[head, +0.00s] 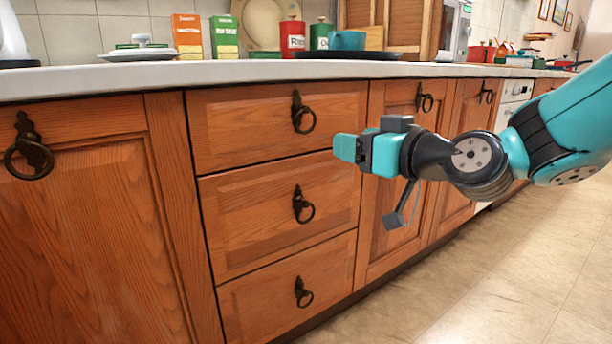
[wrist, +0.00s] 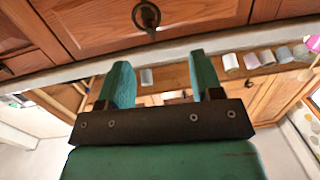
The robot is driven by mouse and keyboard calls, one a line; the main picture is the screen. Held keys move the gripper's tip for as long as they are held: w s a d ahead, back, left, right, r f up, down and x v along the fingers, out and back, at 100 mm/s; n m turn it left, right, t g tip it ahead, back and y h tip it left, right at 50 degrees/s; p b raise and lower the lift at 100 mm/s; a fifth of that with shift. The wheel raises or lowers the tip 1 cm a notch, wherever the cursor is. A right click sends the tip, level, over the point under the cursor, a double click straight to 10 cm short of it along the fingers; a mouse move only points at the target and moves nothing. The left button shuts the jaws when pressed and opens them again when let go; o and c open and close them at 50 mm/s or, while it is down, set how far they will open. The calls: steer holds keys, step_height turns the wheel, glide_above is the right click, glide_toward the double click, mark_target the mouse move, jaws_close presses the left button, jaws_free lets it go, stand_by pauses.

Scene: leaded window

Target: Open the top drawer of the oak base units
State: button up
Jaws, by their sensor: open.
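The top drawer (head: 240,130) of the oak base units is shut, its front flush with the units around it. A dark metal ring handle (head: 303,112) hangs on its front. My gripper (head: 346,148) is to the right of the handle and a little lower in the head view, apart from it, pointing left. In the wrist view my gripper (wrist: 160,62) shows two teal fingers spread apart with nothing between them. A ring handle (wrist: 146,16) on an oak front lies beyond the fingertips, near the top edge.
Two more shut drawers, a middle one (head: 270,220) and a bottom one (head: 260,300), lie below. Cupboard doors stand left (head: 85,230) and right (head: 395,225). The pale worktop (head: 210,73) overhangs, bearing tins, boxes and a dark tray (head: 350,55). The tiled floor (head: 480,290) is clear.

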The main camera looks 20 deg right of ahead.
steer(key=d+f+t+b, duration=0.1)
steer(key=d+f, duration=0.1)
steer(key=p, duration=1.3)
glide_toward(307, 131)
steer(key=shift+m+h, duration=0.3)
steer(key=shift+h, duration=0.1)
steer(key=p+x, duration=0.9)
steer(key=shift+a+r, duration=0.3)
steer(key=shift+w+a+f+p, duration=0.15)
steer(key=shift+w+f+p, duration=0.1)
steer(key=shift+w+p, duration=0.35)
steer(key=shift+c, duration=0.4)
jaws_close()
